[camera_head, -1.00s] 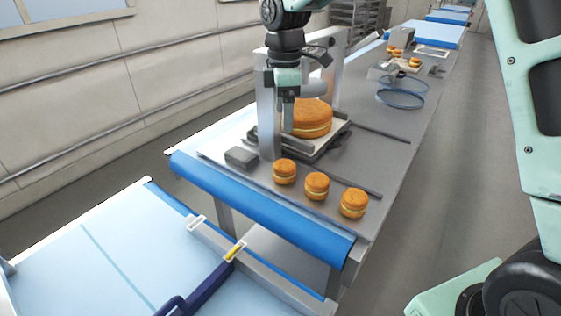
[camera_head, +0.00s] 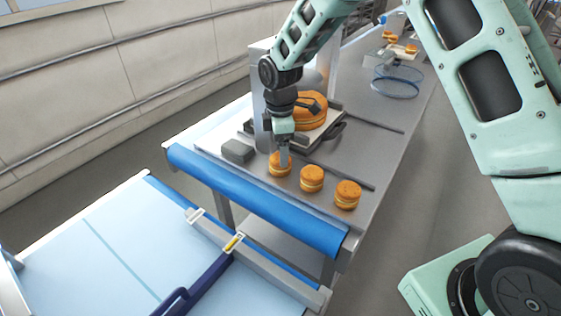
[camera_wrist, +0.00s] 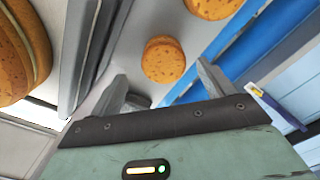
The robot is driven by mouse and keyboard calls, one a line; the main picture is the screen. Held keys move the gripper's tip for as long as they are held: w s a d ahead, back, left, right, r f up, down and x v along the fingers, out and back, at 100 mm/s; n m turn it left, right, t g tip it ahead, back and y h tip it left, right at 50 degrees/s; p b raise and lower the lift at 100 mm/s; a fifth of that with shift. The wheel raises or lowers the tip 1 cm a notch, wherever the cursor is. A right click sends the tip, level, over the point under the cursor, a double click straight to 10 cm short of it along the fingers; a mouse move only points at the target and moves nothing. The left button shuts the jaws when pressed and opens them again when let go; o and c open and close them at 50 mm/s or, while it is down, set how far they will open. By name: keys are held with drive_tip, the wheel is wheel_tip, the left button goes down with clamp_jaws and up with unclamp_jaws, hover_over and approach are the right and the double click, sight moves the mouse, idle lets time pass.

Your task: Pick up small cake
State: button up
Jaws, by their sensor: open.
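Three small round orange-brown cakes with a pale filling stand in a row on the grey table: the left small cake (camera_head: 275,168), the middle small cake (camera_head: 311,178) and the right small cake (camera_head: 347,194). My gripper (camera_head: 284,156) is open above the left one, its finger hiding part of it. In the wrist view, a small cake (camera_wrist: 163,60) shows beyond and between the open fingers (camera_wrist: 165,84), with no contact visible. A second small cake (camera_wrist: 212,5) is cut off at the top edge.
A large cake (camera_head: 313,108) sits on a flat plate (camera_head: 318,133) just behind my gripper; it also shows in the wrist view (camera_wrist: 12,62). A grey block (camera_head: 237,150) lies left of the small cakes. A blue roller edge (camera_head: 250,200) bounds the table's front.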

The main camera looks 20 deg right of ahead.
drive_tip(key=shift+s+f+p, duration=0.15)
drive_tip(key=shift+f+p, duration=0.45)
drive_tip(key=shift+f, duration=0.65)
drive_tip(key=shift+s+f+p, duration=0.1)
drive_tip(key=shift+f+p, duration=0.5)
drive_tip(key=shift+f, duration=0.6)
drive_tip(key=c, duration=0.8)
drive_tip(key=shift+o, duration=0.2)
drive_tip(key=shift+r, duration=0.1)
